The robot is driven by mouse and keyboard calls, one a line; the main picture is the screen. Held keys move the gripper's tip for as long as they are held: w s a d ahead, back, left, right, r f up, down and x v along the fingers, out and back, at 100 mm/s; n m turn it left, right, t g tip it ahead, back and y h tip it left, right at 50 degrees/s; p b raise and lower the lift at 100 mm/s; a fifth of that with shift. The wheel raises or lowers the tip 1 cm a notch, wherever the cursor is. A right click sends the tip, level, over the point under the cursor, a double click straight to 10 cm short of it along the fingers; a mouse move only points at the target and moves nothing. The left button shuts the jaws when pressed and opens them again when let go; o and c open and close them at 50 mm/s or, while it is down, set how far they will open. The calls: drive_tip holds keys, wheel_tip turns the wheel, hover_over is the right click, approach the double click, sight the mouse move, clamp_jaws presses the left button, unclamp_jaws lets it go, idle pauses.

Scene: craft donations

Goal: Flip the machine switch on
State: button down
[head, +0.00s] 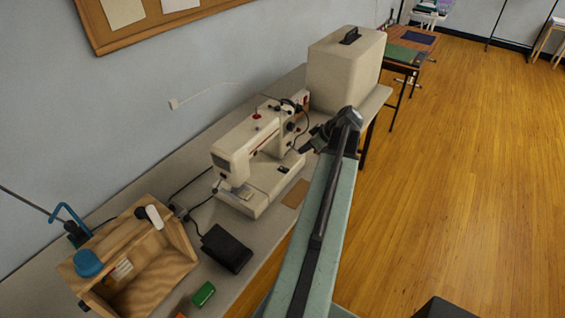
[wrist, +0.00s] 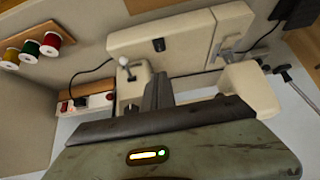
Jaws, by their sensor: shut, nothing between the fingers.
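The cream sewing machine (head: 252,150) stands on the long table against the wall. In the wrist view its body (wrist: 190,40) fills the upper middle, tilted in the picture. A small pale box with red and dark parts (head: 303,98) sits by the machine's far end, with cords nearby. It also shows in the wrist view (wrist: 92,103) left of my fingers; whether it bears the machine's switch, or how that is set, I cannot tell. My gripper (head: 318,138) is shut and empty beside the machine's right end. In the wrist view my gripper (wrist: 158,92) partly hides the machine.
A large beige case (head: 345,70) stands on the table just beyond my gripper. A wooden box (head: 140,262), a black pedal (head: 226,249) and a green block (head: 204,294) lie at the near end. Thread spools (wrist: 32,48) show in the wrist view. The wooden floor at right is clear.

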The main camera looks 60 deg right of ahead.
drive_tip(key=b, duration=0.9)
hover_over(288, 172)
wheel_tip(288, 172, down, 9)
drive_tip(key=shift+s+d+r, duration=0.1)
drive_tip(key=f+b, duration=0.2)
drive_tip(key=f, duration=0.1)
drive_tip(key=shift+s+b, duration=0.2)
drive_tip(key=shift+b, duration=0.1)
drive_tip(key=shift+s+f, duration=0.1)
drive_tip(key=shift+s+f+b, duration=0.2)
drive_tip(key=shift+f+b, duration=0.55)
drive_tip(key=shift+b, duration=0.15)
drive_tip(key=shift+s+f+b, duration=0.15)
drive_tip(key=shift+s+b, duration=0.15)
drive_tip(key=shift+a, duration=0.25)
drive_tip(key=shift+r+p, duration=0.25)
drive_tip(key=shift+p, duration=0.1)
